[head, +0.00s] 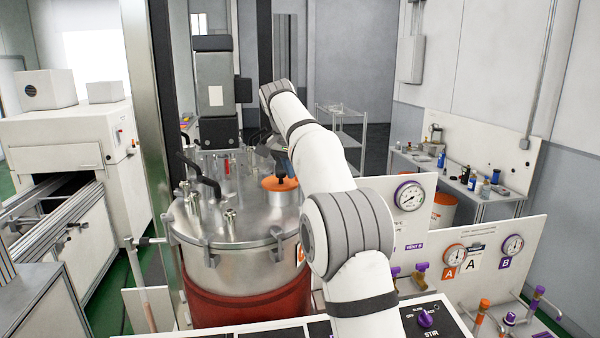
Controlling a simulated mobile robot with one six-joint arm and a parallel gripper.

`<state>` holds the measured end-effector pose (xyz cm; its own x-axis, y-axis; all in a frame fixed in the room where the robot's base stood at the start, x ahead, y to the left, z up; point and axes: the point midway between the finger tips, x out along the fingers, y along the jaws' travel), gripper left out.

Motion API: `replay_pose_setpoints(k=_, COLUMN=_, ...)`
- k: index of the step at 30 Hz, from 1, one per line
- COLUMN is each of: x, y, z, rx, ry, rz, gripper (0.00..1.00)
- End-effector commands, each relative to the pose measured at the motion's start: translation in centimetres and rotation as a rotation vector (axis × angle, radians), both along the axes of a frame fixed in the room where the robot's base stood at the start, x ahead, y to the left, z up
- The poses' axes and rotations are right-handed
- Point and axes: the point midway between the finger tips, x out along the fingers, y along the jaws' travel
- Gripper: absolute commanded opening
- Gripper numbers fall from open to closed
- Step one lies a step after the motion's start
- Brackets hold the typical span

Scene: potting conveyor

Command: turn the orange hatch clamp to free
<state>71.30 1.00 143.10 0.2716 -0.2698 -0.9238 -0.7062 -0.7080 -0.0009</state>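The orange hatch clamp (269,184) sits on the right part of the steel vessel lid (230,215), seen as an orange-topped round piece. A dark upright part stands at its middle; I cannot tell whether it belongs to the clamp or to my gripper. My gripper (280,164) points down right above the clamp, at the end of my white arm. It is small and dark here, and my arm partly covers it. I cannot tell whether it touches the clamp or whether its fingers are open or shut. The clamp's turn position is not readable.
The vessel (215,275) has a red lower jacket. A black bent handle (202,178) and metal fittings (230,220) stand on its lid. A gauge panel (480,255) is at right, a STIR knob (427,318) at front.

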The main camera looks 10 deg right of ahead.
Motion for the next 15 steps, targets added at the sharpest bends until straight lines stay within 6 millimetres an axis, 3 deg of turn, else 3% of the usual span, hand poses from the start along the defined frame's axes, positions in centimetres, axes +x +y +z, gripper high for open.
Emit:
replay_pose_setpoints(k=4, x=0.00, y=-0.01, z=-0.02, rx=-0.001, ry=0.001, rz=0.000, gripper=0.58)
replay_pose_setpoints(k=15, x=-0.19, y=0.25, z=0.90, rx=-0.001, ry=-0.002, rz=0.000, gripper=0.58)
